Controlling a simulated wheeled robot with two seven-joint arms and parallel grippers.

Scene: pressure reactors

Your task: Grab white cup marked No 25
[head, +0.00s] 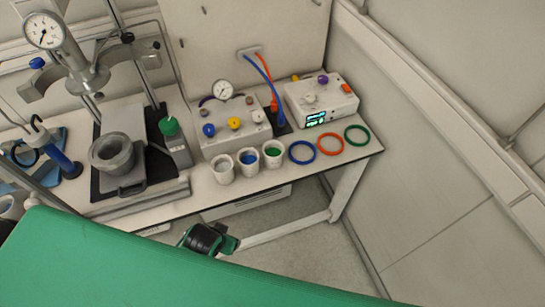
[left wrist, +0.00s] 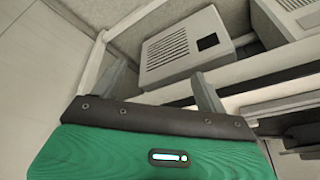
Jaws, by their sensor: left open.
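Three small white cups stand in a row near the front edge of the bench. The left cup (head: 223,169) looks pale inside, the middle cup (head: 249,162) blue, and the right cup (head: 273,155) green. No number is readable on any of them, so I cannot tell which is No 25. My left gripper (left wrist: 160,72) is open and empty in the left wrist view, its two grey fingers spread apart, with no cup in that view. In the head view my green arm crosses the bottom and hides the lower left.
Behind stand a gauge box (head: 232,137) and a display box (head: 318,103). A reactor stand with a grey pot (head: 113,153) is left.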

